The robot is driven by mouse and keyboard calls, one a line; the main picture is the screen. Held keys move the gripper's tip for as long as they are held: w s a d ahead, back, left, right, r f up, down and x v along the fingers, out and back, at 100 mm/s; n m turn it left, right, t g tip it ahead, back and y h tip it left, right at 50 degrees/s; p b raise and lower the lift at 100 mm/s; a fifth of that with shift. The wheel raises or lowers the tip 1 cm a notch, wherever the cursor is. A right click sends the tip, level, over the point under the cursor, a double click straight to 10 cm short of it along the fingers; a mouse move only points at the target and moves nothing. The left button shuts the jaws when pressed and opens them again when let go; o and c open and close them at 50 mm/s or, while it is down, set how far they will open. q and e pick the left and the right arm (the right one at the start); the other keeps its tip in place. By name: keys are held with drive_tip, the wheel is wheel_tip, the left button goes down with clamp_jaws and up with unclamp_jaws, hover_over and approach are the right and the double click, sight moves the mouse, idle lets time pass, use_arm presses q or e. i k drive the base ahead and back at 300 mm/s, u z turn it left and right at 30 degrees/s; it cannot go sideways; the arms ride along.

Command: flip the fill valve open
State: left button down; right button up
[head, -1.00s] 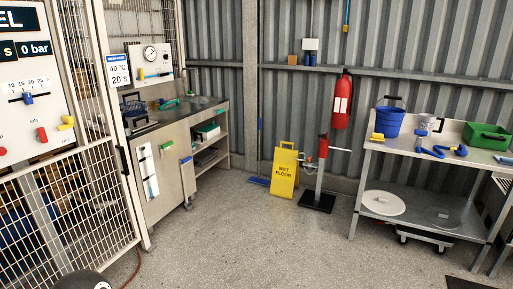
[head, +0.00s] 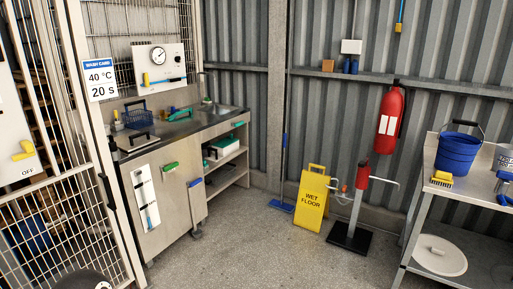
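A white panel (head: 171,64) with a round gauge (head: 159,56) is mounted on the mesh above the steel counter. A small yellow lever (head: 146,80) stands upright at the panel's lower left, beside a thin horizontal pipe (head: 165,80). It may be the fill valve, but no label on it is readable. Another yellow handle (head: 24,150) is on the white board at the far left, above the word OFF. Neither gripper is in view. A dark rounded part at the bottom left seems to be mine.
The steel counter (head: 160,143) holds a blue basket (head: 138,117) and a sink. A yellow wet floor sign (head: 312,200) and a red-topped stand (head: 356,200) are at the middle right. A metal table (head: 422,195) is at right. The floor ahead is clear.

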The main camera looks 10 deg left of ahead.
sight(162, 168)
drive_tip(key=u, duration=0.1)
drive_tip(key=i, duration=1.55)
drive_tip(key=u, duration=0.3)
drive_tip(key=i, duration=1.8)
drive_tip(key=u, duration=0.1)
